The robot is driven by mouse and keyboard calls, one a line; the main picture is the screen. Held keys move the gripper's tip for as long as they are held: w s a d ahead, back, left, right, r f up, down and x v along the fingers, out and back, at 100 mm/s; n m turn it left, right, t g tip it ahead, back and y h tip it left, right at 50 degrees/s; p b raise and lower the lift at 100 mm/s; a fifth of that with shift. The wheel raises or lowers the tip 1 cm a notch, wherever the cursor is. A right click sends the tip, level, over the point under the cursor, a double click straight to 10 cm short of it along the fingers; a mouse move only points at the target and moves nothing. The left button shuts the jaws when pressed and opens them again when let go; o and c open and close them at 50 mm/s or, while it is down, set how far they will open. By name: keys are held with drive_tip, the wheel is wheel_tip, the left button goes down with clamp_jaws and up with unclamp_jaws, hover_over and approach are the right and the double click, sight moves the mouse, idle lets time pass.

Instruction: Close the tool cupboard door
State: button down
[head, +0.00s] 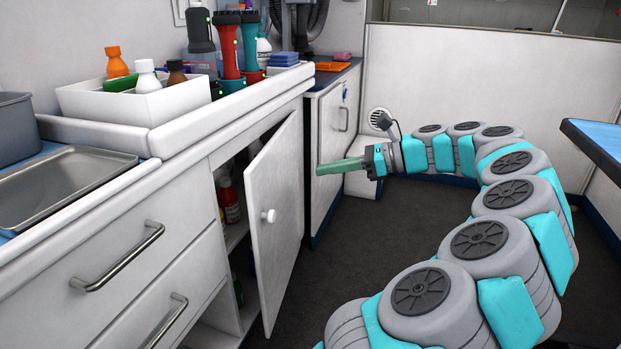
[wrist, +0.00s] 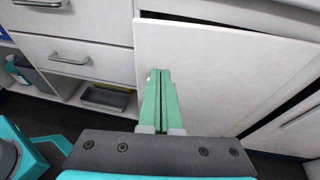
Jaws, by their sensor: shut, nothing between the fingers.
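The tool cupboard door (head: 280,212) is a white panel with a round white knob (head: 268,215). It stands ajar, swung out from the cabinet, with its free edge toward me and its far edge at the cabinet front. Through the gap I see a red bottle (head: 230,202) on a shelf. My gripper (head: 318,170) has green fingers, shut and empty, to the right of the door on its outer side. In the wrist view the fingertips (wrist: 160,72) point at the door (wrist: 225,75), with a dark gap along its top. Whether they touch it I cannot tell.
Drawers with bar handles (head: 118,257) are left of the door. The counter above holds a white bin (head: 125,105) of bottles and upright torch-like tools (head: 228,45). A second cabinet (head: 333,130) stands beyond the door. A blue-topped table (head: 600,140) is at right. Dark floor lies between.

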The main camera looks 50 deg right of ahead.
drive_tip(key=b, duration=0.1)
approach(259, 169)
drive_tip(key=w+a+f, duration=0.1)
drive_tip(key=w+f, duration=0.1)
drive_tip(key=w+a+f, duration=0.1)
drive_tip(key=w+f, duration=0.1)
drive_tip(key=shift+w+a, duration=0.2)
drive_tip(key=shift+a, duration=0.05)
drive_tip(key=shift+w+a, duration=0.3)
drive_tip(key=shift+w, duration=0.2)
drive_tip(key=shift+w+a+r, duration=0.15)
drive_tip(key=shift+w+a, duration=0.05)
drive_tip(key=shift+m+t+h, duration=0.4)
drive_tip(key=shift+m+h, duration=0.4)
drive_tip(key=shift+h, duration=0.1)
drive_tip(key=w+a+p, duration=0.1)
drive_tip(key=w+p, duration=0.1)
drive_tip(key=w, duration=0.1)
drive_tip(key=w+a+p, duration=0.1)
drive_tip(key=shift+w+a+r+p, duration=0.1)
drive_tip(key=shift+w+a+p, duration=0.15)
drive_tip(key=shift+a+p, duration=0.1)
drive_tip(key=shift+w+a+h, duration=0.15)
drive_tip(key=shift+w+h, duration=0.15)
drive_tip(key=shift+w, duration=0.1)
drive_tip(key=shift+m, duration=0.3)
drive_tip(key=shift+p, duration=0.45)
